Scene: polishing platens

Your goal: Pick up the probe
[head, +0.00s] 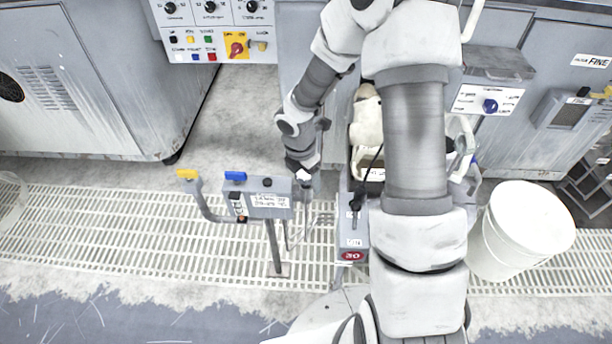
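A slim black tool with a thin black cable, which looks like the probe (356,203), is at the front left of a grey case (354,240) with a red label. The cable rises from it toward the bin behind. My gripper (305,190) points down to the left of the probe, apart from it, at the right end of a grey post-mounted box (262,205). The fingers are small and partly lost against the box and grating, so I cannot tell whether they are open or touch the box. My own arm covers the case's right side.
A white bucket (519,232) stands at right. A pale bin with cream cloth (366,120) sits behind the case. Grey cabinets (70,90) line the back; floor grating (100,225) is clear at left.

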